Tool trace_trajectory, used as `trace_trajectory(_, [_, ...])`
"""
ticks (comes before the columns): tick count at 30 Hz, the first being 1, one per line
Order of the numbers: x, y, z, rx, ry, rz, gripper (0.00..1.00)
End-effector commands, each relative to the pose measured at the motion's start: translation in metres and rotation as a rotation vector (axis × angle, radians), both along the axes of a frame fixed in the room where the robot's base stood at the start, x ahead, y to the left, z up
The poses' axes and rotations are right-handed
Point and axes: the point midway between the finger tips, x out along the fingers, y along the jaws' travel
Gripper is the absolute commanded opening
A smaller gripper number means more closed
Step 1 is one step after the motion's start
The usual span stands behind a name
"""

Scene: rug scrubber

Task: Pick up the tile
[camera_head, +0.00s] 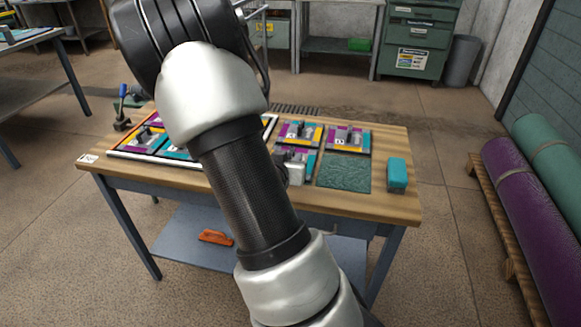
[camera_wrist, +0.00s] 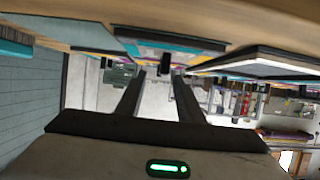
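Two patterned tiles with purple, yellow and teal bands and a dark knob each, one on the left (camera_head: 300,133) and one on the right (camera_head: 349,140), lie at the back of the wooden table (camera_head: 392,143). Another tile (camera_head: 311,158) is partly hidden behind my gripper (camera_head: 293,168). In the wrist view, my gripper (camera_wrist: 158,75) has its two dark fingers apart, with nothing held. A teal-edged tile (camera_wrist: 175,43) shows its knob (camera_wrist: 165,66) ahead, in line with the gap between the fingers. Which tile this is, I cannot tell.
A white-framed tray (camera_head: 126,153) with tiles fills the table's left; my arm hides part of it. A dark green mat (camera_head: 343,173) and a teal block (camera_head: 397,174) lie at right. A blue-handled tool (camera_head: 122,98) stands at back left. Rolled rugs (camera_head: 525,200) lie right of the table.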

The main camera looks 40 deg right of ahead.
Motion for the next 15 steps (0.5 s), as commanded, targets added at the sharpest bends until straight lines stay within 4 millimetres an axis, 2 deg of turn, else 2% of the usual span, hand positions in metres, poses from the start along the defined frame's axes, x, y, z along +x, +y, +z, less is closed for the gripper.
trace_trajectory(10, [0.029, -0.026, -0.019, -0.001, -0.001, -0.002, 0.34])
trace_trajectory(15, [0.036, -0.034, -0.022, 0.001, 0.000, -0.001, 0.34])
